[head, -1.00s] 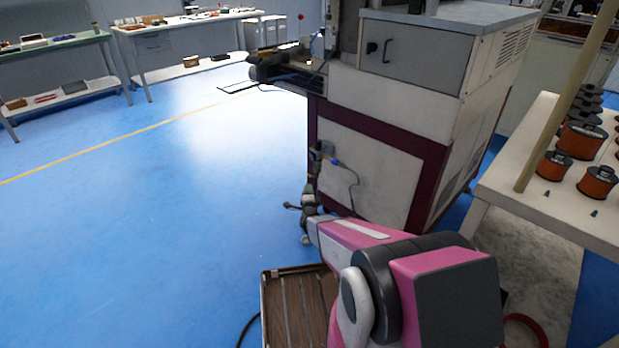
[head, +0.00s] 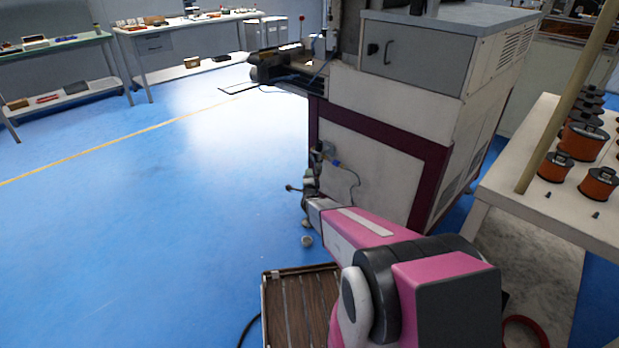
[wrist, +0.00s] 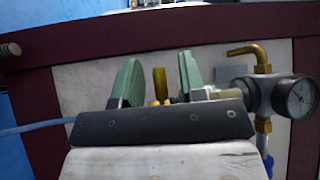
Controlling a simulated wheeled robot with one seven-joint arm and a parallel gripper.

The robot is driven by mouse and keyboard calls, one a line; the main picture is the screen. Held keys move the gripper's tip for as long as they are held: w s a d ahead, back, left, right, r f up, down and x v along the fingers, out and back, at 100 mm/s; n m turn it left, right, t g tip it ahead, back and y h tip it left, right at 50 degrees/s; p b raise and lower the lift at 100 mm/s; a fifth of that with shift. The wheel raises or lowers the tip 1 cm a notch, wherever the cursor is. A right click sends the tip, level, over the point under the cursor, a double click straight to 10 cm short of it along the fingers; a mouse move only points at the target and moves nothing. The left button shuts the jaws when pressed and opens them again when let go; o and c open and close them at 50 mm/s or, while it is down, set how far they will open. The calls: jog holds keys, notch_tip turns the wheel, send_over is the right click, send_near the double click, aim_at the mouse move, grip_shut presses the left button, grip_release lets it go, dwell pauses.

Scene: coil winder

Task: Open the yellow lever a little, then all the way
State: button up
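The yellow lever (wrist: 160,83) stands upright in the wrist view, between the two green fingers of my gripper (wrist: 158,84). Gaps show on both sides of it, so the fingers are apart and do not appear to touch it. The lever's lower end is hidden behind the dark gripper body. In the head view my arm reaches to the lower front of the machine (head: 370,172), near a small fitting with a blue connector (head: 333,162). The lever cannot be made out there.
A pressure gauge (wrist: 300,98) and a brass elbow pipe (wrist: 250,50) sit close to the right of my fingers. A slatted wooden pallet (head: 300,300) lies below my arm. A table with orange spools (head: 598,184) stands to the right. The blue floor at left is clear.

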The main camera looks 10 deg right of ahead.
grip_shut()
jog(key=shift+s+d+f+n+g, duration=0.1)
jog(key=shift+f+n+g, duration=0.3)
jog(key=shift+n+g, duration=0.55)
jog(key=shift+s+f+n+g, duration=0.1)
jog(key=shift+f+n+g, duration=0.25)
jog(key=shift+n+g, duration=0.55)
grip_release()
jog(key=v, duration=1)
jog(key=shift+s+r, duration=0.15)
jog(key=shift+s, duration=0.2)
